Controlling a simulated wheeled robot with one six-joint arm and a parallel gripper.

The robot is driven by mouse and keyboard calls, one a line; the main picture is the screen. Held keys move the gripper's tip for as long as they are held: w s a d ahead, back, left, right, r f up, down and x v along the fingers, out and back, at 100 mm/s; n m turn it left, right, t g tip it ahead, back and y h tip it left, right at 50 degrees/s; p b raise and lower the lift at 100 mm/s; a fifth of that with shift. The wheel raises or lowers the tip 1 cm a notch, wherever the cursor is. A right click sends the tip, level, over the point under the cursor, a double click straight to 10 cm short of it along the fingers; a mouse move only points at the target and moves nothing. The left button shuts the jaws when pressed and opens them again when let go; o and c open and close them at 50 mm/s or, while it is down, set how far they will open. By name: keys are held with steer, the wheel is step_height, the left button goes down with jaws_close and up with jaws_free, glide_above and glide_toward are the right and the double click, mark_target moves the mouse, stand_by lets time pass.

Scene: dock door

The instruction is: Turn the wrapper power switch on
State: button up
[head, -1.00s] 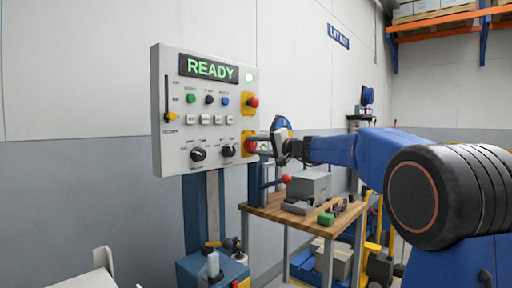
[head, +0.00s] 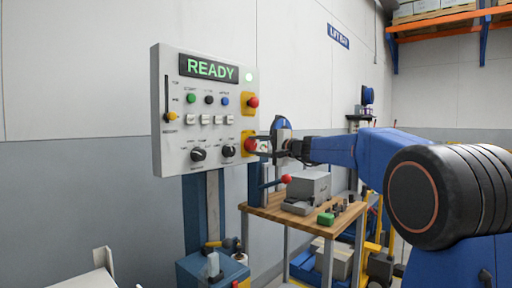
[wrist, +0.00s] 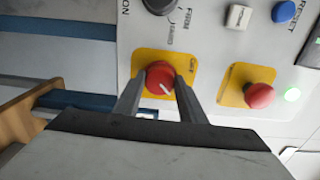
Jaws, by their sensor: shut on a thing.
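The control panel (head: 172,160) is a light grey box on the wall side, with a lit READY display (head: 208,68). At its lower right edge is a red rotary switch (wrist: 160,77) on a yellow plate (wrist: 146,62). A white pointer line shows on the knob, and an OFF label is beside it in the wrist view. My gripper (wrist: 156,85) is shut on this red switch, one finger on each side. In the head view my gripper (head: 259,146) reaches the panel from the right and partly hides the switch. The remaining plate lettering is hidden or unreadable.
A red mushroom button (wrist: 260,95) on a second yellow plate sits close to my gripper, near a lit green lamp (wrist: 291,95). Black dials (head: 198,154) and several buttons are left of it. A wooden workbench (head: 262,212) with a red-knobbed lever (head: 286,179) stands below my arm.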

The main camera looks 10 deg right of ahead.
steer(key=o, duration=1.1)
steer(key=shift+c, duration=0.2)
steer(key=v, duration=1.7)
steer(key=shift+s+d, duration=0.1)
steer(key=shift+d, duration=0.05)
